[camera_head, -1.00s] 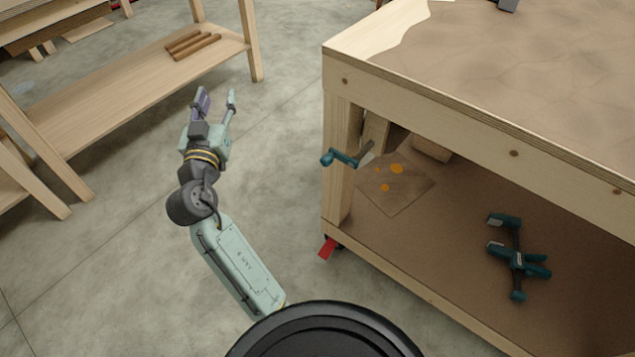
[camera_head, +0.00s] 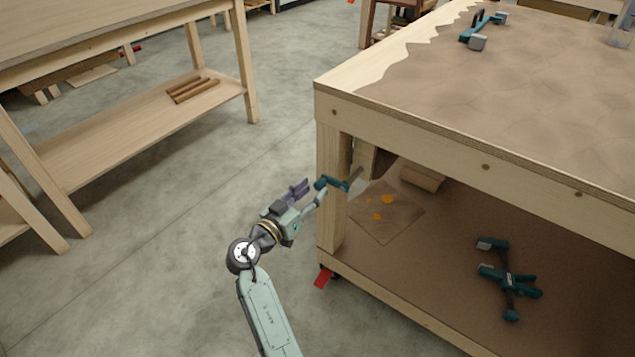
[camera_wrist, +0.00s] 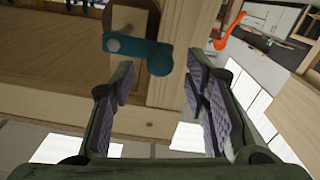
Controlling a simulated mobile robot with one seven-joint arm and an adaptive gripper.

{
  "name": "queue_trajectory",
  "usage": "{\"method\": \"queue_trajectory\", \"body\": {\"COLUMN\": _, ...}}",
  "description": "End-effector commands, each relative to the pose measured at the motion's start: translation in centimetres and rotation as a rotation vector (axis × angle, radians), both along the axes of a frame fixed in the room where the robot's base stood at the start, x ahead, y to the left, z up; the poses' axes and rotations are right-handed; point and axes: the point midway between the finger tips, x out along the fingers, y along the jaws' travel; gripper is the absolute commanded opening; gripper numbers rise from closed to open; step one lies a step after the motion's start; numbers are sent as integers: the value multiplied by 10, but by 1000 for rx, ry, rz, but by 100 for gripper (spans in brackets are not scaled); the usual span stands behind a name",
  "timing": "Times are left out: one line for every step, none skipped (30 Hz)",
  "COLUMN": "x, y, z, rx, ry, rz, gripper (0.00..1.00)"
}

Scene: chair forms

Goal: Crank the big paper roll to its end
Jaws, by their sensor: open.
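The teal crank (camera_head: 333,183) sticks out at the left end of the workbench, by its front leg. A grey shaft joins it to the wooden parts under the top. A brown paper roll (camera_head: 422,177) shows partly beneath the top; its link to the crank is hidden. My gripper (camera_head: 313,190) is open, with its fingertips close beside the crank's outer end. In the wrist view, the crank's round knob (camera_wrist: 160,60) appears between and just beyond my open fingertips (camera_wrist: 160,75). I cannot tell whether a finger touches it.
The workbench (camera_head: 400,120) has torn-edged brown paper on top and a clamp (camera_head: 482,30). Its lower shelf holds an orange-spotted sheet (camera_head: 385,215) and teal clamp-like tools (camera_head: 510,280). A red caster pedal (camera_head: 322,278) is below. Another bench (camera_head: 140,125) stands left, with open floor between.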

Motion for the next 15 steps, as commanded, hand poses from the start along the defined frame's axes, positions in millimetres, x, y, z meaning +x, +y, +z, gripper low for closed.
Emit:
{"method": "queue_trajectory", "body": {"x": 7, "y": -6, "z": 3, "rx": -2, "ry": 0, "rz": -2, "gripper": 42}}
{"method": "queue_trajectory", "body": {"x": 10, "y": -8, "z": 2, "rx": -1, "ry": 0, "rz": -1, "gripper": 42}}
{"method": "queue_trajectory", "body": {"x": 15, "y": -11, "z": 2, "rx": -1, "ry": 0, "rz": -1, "gripper": 42}}
{"method": "queue_trajectory", "body": {"x": 17, "y": -12, "z": 2, "rx": -2, "ry": 0, "rz": -1, "gripper": 42}}
{"method": "queue_trajectory", "body": {"x": 19, "y": -14, "z": 2, "rx": -1, "ry": -1, "rz": 0, "gripper": 42}}
{"method": "queue_trajectory", "body": {"x": 22, "y": -15, "z": 1, "rx": -1, "ry": 1, "rz": 1, "gripper": 42}}
{"method": "queue_trajectory", "body": {"x": 23, "y": -16, "z": 1, "rx": -1, "ry": 1, "rz": 2, "gripper": 42}}
{"method": "queue_trajectory", "body": {"x": 24, "y": -17, "z": 0, "rx": -1, "ry": 1, "rz": 2, "gripper": 42}}
{"method": "queue_trajectory", "body": {"x": 25, "y": -18, "z": 0, "rx": 0, "ry": 2, "rz": 2, "gripper": 42}}
{"method": "queue_trajectory", "body": {"x": 26, "y": -18, "z": 0, "rx": 1, "ry": 1, "rz": 2, "gripper": 42}}
{"method": "queue_trajectory", "body": {"x": 26, "y": -18, "z": 0, "rx": 1, "ry": 1, "rz": 2, "gripper": 42}}
{"method": "queue_trajectory", "body": {"x": 26, "y": -18, "z": 0, "rx": 1, "ry": 1, "rz": 2, "gripper": 42}}
{"method": "queue_trajectory", "body": {"x": 26, "y": -18, "z": 0, "rx": 1, "ry": 1, "rz": 2, "gripper": 42}}
{"method": "queue_trajectory", "body": {"x": 26, "y": -18, "z": 0, "rx": 1, "ry": 1, "rz": 2, "gripper": 42}}
{"method": "queue_trajectory", "body": {"x": 26, "y": -18, "z": 0, "rx": 1, "ry": 1, "rz": 2, "gripper": 42}}
